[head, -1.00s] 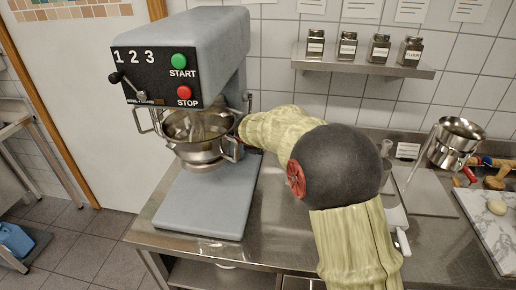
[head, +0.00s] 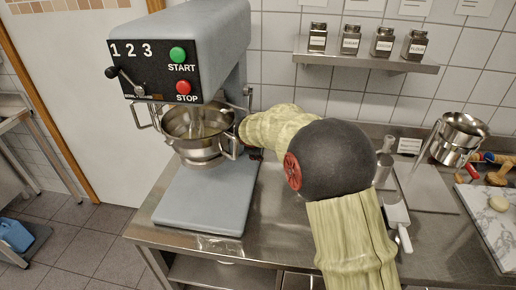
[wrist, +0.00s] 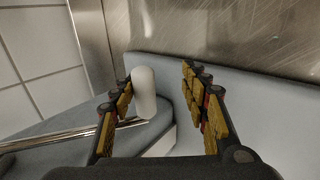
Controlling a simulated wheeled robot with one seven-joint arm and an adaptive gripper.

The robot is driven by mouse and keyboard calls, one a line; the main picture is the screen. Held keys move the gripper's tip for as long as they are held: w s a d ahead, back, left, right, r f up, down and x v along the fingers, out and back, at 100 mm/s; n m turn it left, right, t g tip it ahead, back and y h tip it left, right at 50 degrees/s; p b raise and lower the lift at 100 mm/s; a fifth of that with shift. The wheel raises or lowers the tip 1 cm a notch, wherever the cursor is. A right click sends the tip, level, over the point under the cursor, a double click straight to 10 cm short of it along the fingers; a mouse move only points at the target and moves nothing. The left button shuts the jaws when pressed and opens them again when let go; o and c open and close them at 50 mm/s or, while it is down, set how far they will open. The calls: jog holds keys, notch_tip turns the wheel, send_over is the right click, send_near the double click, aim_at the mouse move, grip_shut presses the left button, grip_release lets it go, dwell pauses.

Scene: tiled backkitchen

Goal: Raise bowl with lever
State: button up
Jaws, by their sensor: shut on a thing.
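The steel bowl (head: 197,122) sits in its holder under the mixer head (head: 195,45), above the grey mixer base (head: 203,200). A beater shows inside it. In the wrist view a lever is a metal rod (wrist: 70,136) ending in a pale rounded grip (wrist: 145,92). In the head view the gripper is at the right of the bowl, mostly hidden by my arm, and the lever cannot be made out.
The mixer's black panel (head: 155,72) has start and stop buttons and a small selector lever. The steel counter (head: 275,225) holds a scoop (head: 397,220) and steel pots (head: 457,138) at the right. A shelf (head: 365,62) with jars is on the tiled wall.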

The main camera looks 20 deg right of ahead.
notch_tip(320, 180, up, 10)
jog(key=shift+f, duration=0.1)
dwell(0.4)
dwell(0.4)
